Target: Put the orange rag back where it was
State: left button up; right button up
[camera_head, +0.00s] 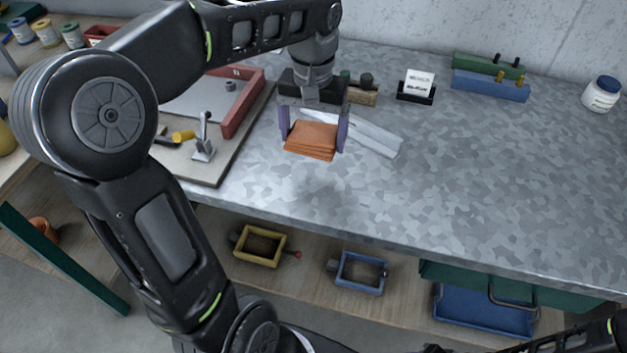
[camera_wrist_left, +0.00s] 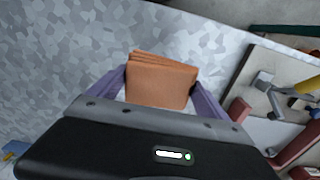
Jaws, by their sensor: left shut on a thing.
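The folded orange rag (camera_head: 312,141) is between the purple fingers of my left gripper (camera_head: 314,134), over the grey speckled worktop (camera_head: 480,170). My left gripper is shut on the rag, with one finger at each side. The rag also shows in the left wrist view (camera_wrist_left: 160,80), between both fingers of the left gripper (camera_wrist_left: 160,88). A dark soft shadow lies on the worktop in front of the rag, so it seems held above the surface. Part of my right arm shows at the bottom right; its gripper cannot be made out.
A pale flat strip (camera_head: 368,135) lies behind the rag. A board with a toggle clamp (camera_head: 204,145) and red edging is at left. A card holder (camera_head: 417,88), blue block (camera_head: 490,86) and white jar (camera_head: 602,94) stand at the back. The worktop's middle and right are clear.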

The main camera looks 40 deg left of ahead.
pick_arm(q)
send_over(313, 178)
jog(key=shift+f, duration=3.15)
notch_tip(313, 178, down, 4)
jog(key=shift+r, duration=0.25)
jog(key=shift+f, duration=0.1)
jog(key=shift+f, duration=0.1)
jog(key=shift+f, duration=0.15)
jog(key=o, duration=1.1)
jog(key=shift+r, duration=0.2)
